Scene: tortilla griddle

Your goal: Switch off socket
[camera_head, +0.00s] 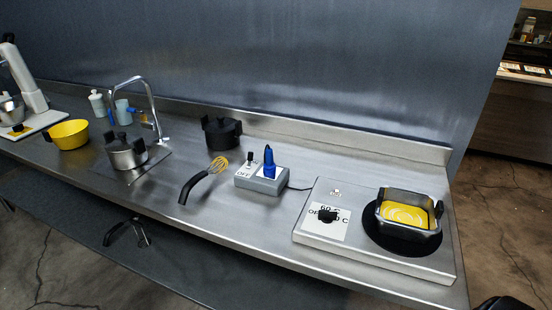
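The socket (262,181) is a grey power strip box lying on the steel counter, right of the whisk. A blue plug (269,161) stands upright in its right part, and a black cable runs from its right end towards the griddle unit. A small black switch (250,157) stands on its left part, above a white label (244,172) that reads "OFF". The switch's exact position is too small to tell. Neither of my grippers can be made out in view, and nothing touches the socket.
The griddle unit (312,239) with a knob (327,215) and a square pan (408,234) stands right. A whisk (202,180), black pot (221,133), steel pot (126,155), faucet (152,101) and yellow bowl (69,134) stand left. Counter in front of the socket is clear.

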